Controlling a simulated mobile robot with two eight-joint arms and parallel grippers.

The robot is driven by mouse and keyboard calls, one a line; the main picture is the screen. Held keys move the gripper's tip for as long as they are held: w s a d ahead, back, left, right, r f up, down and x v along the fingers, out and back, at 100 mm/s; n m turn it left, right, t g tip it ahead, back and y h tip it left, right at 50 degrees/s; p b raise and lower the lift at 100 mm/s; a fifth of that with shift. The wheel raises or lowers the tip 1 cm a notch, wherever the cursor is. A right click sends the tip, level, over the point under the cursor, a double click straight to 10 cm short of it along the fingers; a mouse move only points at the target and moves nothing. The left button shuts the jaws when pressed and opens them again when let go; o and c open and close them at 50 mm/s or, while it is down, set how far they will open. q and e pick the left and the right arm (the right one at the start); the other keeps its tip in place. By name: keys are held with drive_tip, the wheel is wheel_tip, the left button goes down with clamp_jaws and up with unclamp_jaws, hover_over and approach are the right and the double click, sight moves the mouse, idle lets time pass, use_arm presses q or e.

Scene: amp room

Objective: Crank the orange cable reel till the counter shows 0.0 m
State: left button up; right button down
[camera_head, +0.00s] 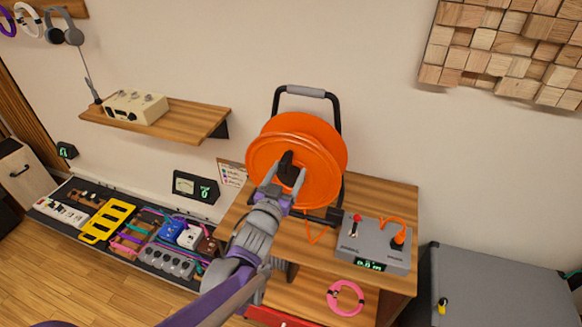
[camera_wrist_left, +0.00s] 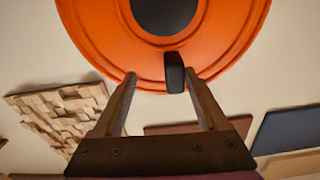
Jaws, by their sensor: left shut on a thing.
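The orange cable reel (camera_head: 322,150) stands upright in a black frame on the wooden table, and its disc fills the top of the left wrist view (camera_wrist_left: 90,25). My left gripper (camera_head: 281,182) is at the front of the reel, shut on the black crank handle (camera_head: 287,165). The grey counter box (camera_head: 352,247) is right of the reel. Its small green display (camera_head: 369,265) appears to read 0.0 m. My right gripper is not in view.
The counter box has a red-topped lever (camera_head: 356,220) and an orange plug (camera_head: 399,236) with cable. A pink ring (camera_head: 346,298) lies below the box. A pedalboard (camera_head: 110,230) is at left, a wooden shelf (camera_head: 185,121) above it. A grey case (camera_head: 500,285) stands at right.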

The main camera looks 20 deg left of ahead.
use_arm(q)
drive_tip(key=s, duration=0.6)
drive_tip(key=shift+a, duration=0.1)
drive_tip(key=shift+w, duration=0.1)
drive_tip(key=s+f+g, duration=0.6)
drive_tip(key=s+f, duration=0.1)
drive_tip(key=s, duration=0.4)
drive_tip(key=s+f+n+g, duration=0.1)
drive_tip(key=s+f+g, duration=0.5)
drive_tip(key=s, duration=0.5)
drive_tip(key=shift+s+d+f+g+y, duration=0.3)
drive_tip(key=shift+s+d+f, duration=0.1)
drive_tip(key=shift+f, duration=0.05)
idle(0.5)
